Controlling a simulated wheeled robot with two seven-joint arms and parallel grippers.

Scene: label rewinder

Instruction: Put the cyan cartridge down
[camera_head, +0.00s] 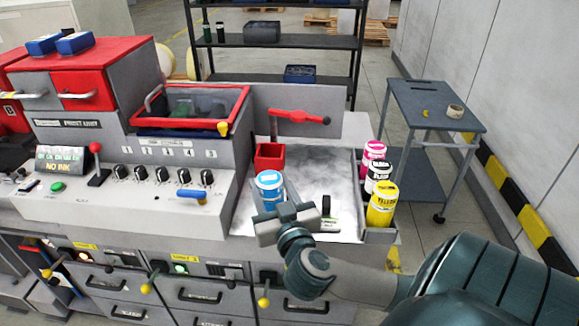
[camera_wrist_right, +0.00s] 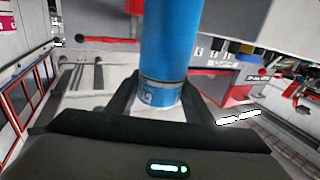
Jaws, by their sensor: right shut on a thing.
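The cyan cartridge (camera_head: 269,187) is a blue cylinder with a white lid, held upright at the front left of the machine's grey work surface (camera_head: 314,168). My right gripper (camera_head: 285,215) is shut on it, and its body hides the cartridge's lower part in the head view. In the right wrist view, the cyan cartridge (camera_wrist_right: 165,50) stands between the two dark fingers (camera_wrist_right: 160,108). I cannot tell whether its base touches the surface. My left gripper is not in view.
Magenta (camera_head: 372,155), black (camera_head: 378,175) and yellow (camera_head: 382,204) cartridges stand in a rack at the right edge of the machine. A small red open box (camera_head: 270,157) sits just behind the cyan cartridge. A red lever (camera_head: 298,117) is further back. A control panel with knobs (camera_head: 162,174) lies left.

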